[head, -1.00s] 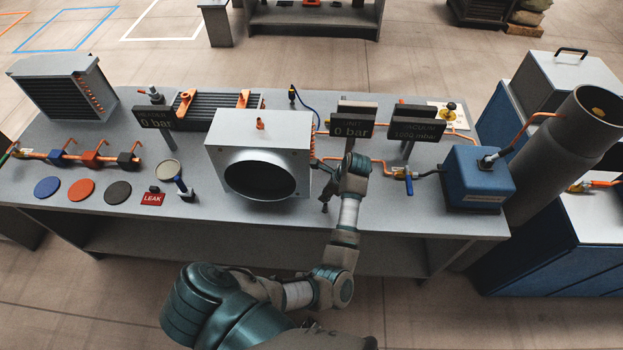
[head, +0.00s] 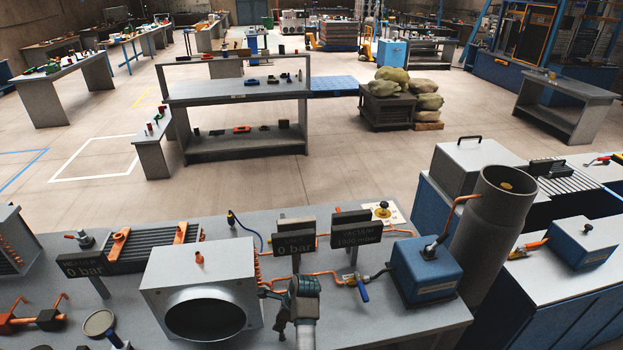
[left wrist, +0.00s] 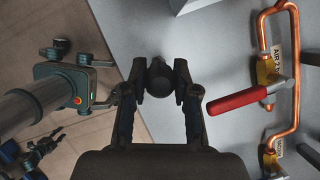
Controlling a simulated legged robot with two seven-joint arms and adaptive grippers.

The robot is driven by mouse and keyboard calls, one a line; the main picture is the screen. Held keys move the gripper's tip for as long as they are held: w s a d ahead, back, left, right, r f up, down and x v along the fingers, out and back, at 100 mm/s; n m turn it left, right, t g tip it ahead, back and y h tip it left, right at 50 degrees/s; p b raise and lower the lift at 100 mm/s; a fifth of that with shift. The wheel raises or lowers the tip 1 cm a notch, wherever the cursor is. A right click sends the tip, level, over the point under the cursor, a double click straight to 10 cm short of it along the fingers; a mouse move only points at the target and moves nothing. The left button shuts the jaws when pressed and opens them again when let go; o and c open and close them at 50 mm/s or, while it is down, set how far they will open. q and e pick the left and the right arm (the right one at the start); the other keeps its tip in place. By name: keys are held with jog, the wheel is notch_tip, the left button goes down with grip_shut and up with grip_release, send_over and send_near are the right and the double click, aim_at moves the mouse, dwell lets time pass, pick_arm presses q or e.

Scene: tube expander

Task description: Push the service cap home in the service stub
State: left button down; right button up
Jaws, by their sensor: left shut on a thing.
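A short orange-red fitting (head: 199,258) stands on top of the unit. I cannot make out which part is the service stub, or any contact with it. What looks like my right gripper (left wrist: 105,82) shows at the left of the left wrist view; its jaw state is unclear.
An orange pipe (left wrist: 293,70) with a red-handled valve (left wrist: 245,100) runs right of my left gripper. Gauge displays (head: 294,243), a blue box (head: 425,268) and a grey cylinder (head: 497,220) stand to the right. The finned block (head: 150,246) is behind the unit.

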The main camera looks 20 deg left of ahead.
aim_at(282, 332)
pick_arm(q)
notch_tip(282, 332, down, 4)
jog(key=shift+b, duration=0.95)
jog(key=shift+r, duration=0.2)
